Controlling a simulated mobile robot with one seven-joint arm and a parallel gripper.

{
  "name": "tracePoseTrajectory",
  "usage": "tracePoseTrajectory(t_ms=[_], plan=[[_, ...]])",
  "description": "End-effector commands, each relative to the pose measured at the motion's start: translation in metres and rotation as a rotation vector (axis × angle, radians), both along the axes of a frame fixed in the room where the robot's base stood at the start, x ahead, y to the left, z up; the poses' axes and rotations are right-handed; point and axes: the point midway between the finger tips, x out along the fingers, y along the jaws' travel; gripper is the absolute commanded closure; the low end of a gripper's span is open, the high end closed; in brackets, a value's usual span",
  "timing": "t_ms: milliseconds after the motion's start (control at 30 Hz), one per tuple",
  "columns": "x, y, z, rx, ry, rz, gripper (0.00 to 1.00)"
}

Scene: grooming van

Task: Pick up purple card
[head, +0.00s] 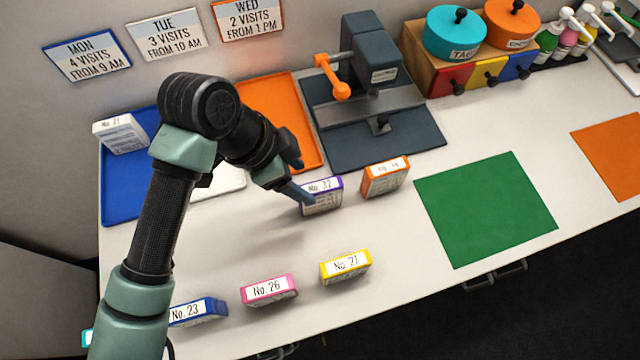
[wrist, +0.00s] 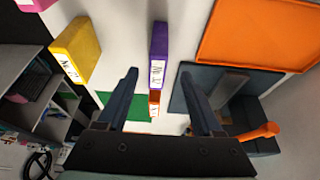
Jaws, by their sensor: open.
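The purple card (head: 320,196) is a small upright block with a white label reading "No. 32". It stands on the white counter near the middle of the head view. It also shows in the wrist view (wrist: 158,55), ahead of the fingers and roughly centred between them. My gripper (head: 300,182) is just behind and to the left of the purple card in the head view. In the wrist view my gripper (wrist: 160,78) is open with nothing between its fingers. In the head view a finger overlaps the card's left part, and I cannot tell whether it touches.
An orange card (head: 386,178) stands close to the right of the purple one. Yellow (head: 345,267), pink (head: 269,290) and blue (head: 198,311) cards stand in front. A dark press (head: 372,140) is behind. A green mat (head: 485,210) lies bare at the right.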

Motion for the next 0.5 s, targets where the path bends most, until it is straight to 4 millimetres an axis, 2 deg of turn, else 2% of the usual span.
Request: tracePoseTrajectory(t_ms=[100,367,500], plan=[[0.002,-0.008,-0.018,-0.002,0.001,-0.001,0.32],[0.004,-0.016,-0.036,-0.003,-0.002,-0.002,0.32],[0.003,-0.025,-0.055,-0.003,0.001,-0.002,0.32]])
